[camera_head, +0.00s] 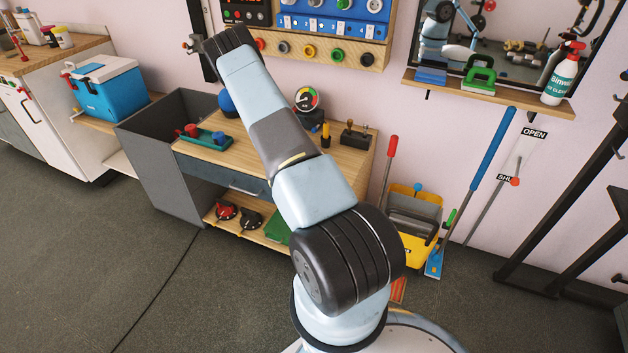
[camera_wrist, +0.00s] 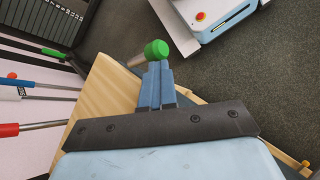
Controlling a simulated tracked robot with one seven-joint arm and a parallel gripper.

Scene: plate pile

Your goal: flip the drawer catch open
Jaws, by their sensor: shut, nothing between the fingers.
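In the wrist view a green knob (camera_wrist: 157,48) on a short pale shaft (camera_wrist: 137,60) stands at my fingertips; it looks like the catch's lever, but its mount is hidden behind my fingers. My gripper (camera_wrist: 155,66) is shut and empty, its blue fingers together. The fingertips are right by the knob; I cannot tell whether they touch it. In the head view the drawer (camera_head: 222,177) is a dark blue-grey front under the bench top. My arm covers the drawer's right part, and neither my gripper nor the catch shows there.
The wooden bench (camera_head: 345,157) carries a green tray (camera_head: 204,138) and a round gauge (camera_head: 307,98). Below the drawer is a shelf with red and black items. A yellow bucket (camera_head: 414,205) and long-handled tools stand to the right. The floor in front is clear.

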